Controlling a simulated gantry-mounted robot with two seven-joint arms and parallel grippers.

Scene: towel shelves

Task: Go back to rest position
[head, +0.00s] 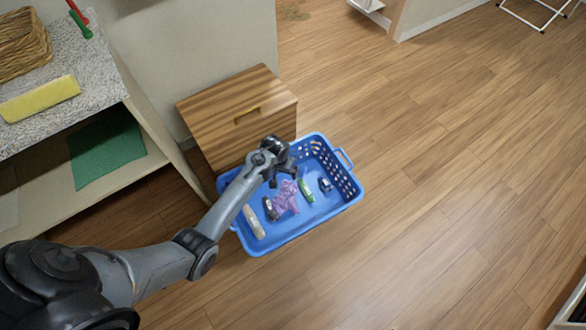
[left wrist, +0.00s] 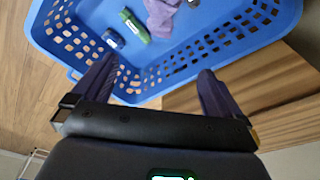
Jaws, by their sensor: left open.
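My left arm reaches in from the left in the head view, and its gripper (head: 283,172) is above the far side of a blue basket (head: 278,238) on the floor. In the left wrist view the gripper (left wrist: 160,80) has its two fingers wide apart with nothing between them. The basket's wall (left wrist: 68,38) also shows there, beyond the fingers. Inside the basket lie a purple cloth (head: 286,196), a green item (head: 306,191), a dark blue item (head: 325,185) and a whitish item (head: 254,221). My right gripper is not in view.
A wooden box (head: 225,110) with a handle stands right behind the basket. A shelf unit on the left has a speckled top (head: 95,72) with a yellow towel (head: 40,98) and a wicker basket (head: 22,42). A green towel (head: 105,148) lies on its lower shelf. The floor (head: 450,180) to the right is clear.

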